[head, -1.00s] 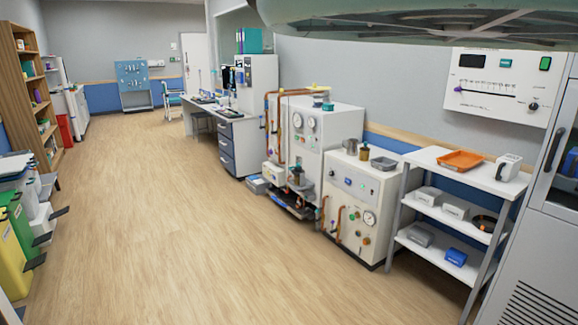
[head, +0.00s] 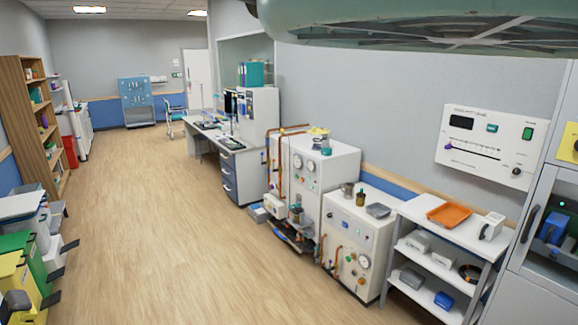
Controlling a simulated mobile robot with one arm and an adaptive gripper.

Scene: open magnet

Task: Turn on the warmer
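No thing in the head view can be told for certain to be the warmer. A grey cabinet with a glass door (head: 552,228) stands at the right edge, with a blue object and a small green light behind the glass. A white wall panel (head: 487,146) with a dark display, a slider scale and a green switch hangs left of it. A cream unit with gauges and knobs (head: 352,228) stands on the floor, with a taller unit with copper pipes (head: 330,183) beside it. My gripper is not clearly in view.
A white shelf cart (head: 455,240) with an orange tray (head: 450,215) stands before the panel. A desk (head: 232,150) lies farther back. Colored bins (head: 28,250) and a wooden bookcase (head: 28,120) line the left. The wood floor (head: 160,240) between is clear.

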